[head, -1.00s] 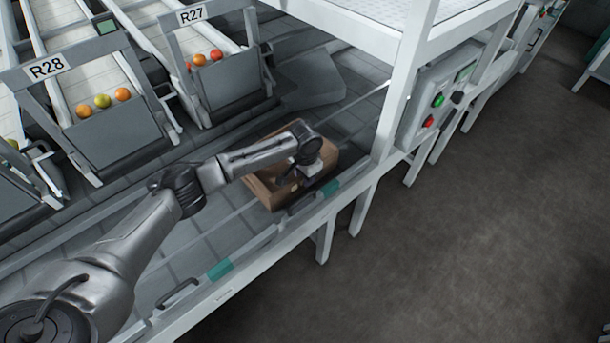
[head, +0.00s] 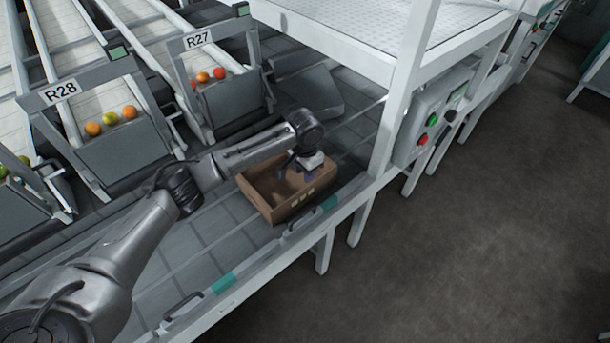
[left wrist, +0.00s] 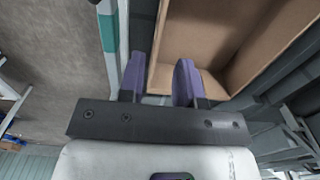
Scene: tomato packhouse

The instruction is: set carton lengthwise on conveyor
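The open-topped brown carton (head: 262,202) sits on the grey conveyor (head: 215,205), close to the front rail. The side with small pale marks runs roughly parallel to that rail. It looks empty where I can see inside. My left gripper (head: 299,172) is over the carton's right part, pointing down. In the left wrist view its two purple fingers (left wrist: 160,82) are apart. One carton wall (left wrist: 159,50) runs up the picture between the finger lines, with a gap to each finger. Part of the carton is hidden by my gripper. My right gripper is not in view.
A white frame post (head: 400,95) and a control box (head: 432,115) with green and red buttons stand right of the carton. Chutes R28 (head: 120,150) and R27 (head: 235,105) hold tomatoes behind. Teal-marked front rail (head: 225,282) has handles. Conveyor left of the carton is clear.

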